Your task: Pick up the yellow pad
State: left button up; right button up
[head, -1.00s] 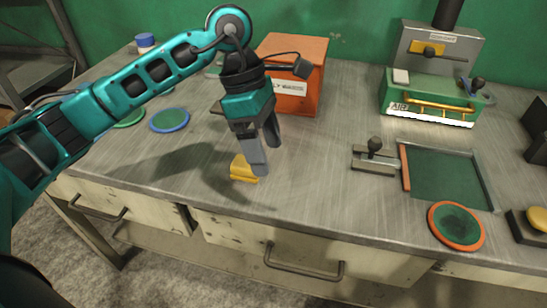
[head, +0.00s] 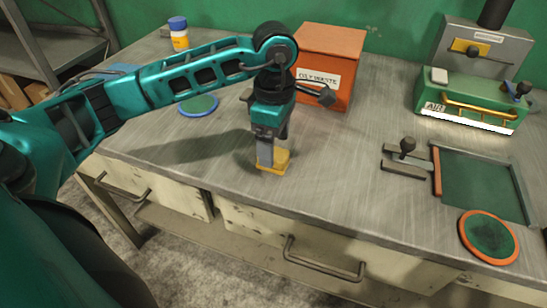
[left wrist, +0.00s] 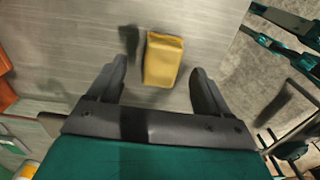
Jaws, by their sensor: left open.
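The yellow pad (head: 277,161) is a small yellow block on the grey metal workbench, near its front edge. In the left wrist view the pad (left wrist: 162,59) lies between the lines of the two fingers, just beyond their tips. My left gripper (head: 270,160) points down over the pad, and a finger hides part of it in the head view. In the left wrist view the left gripper (left wrist: 157,77) is open and empty, with clear gaps on both sides of the pad. My right gripper is not in view.
An orange oily waste box (head: 331,64) stands behind the left gripper. A blue-rimmed green disc (head: 198,106) lies to the left. To the right are a metal clamp (head: 405,158), a green mat (head: 480,187), an orange-rimmed disc (head: 488,238) and a green machine (head: 470,100). Bare bench surrounds the pad.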

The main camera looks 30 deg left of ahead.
pick_arm(q)
notch_tip(320, 180, down, 4)
jog(key=shift+r, duration=0.25)
jog(key=shift+s, duration=0.1)
jog(key=c, duration=1.1)
jog(key=shift+r, duration=0.1)
jog(key=shift+c, duration=0.2)
notch_tip(320, 180, up, 20)
jog(key=p, duration=0.2)
jog(key=shift+p, duration=0.4)
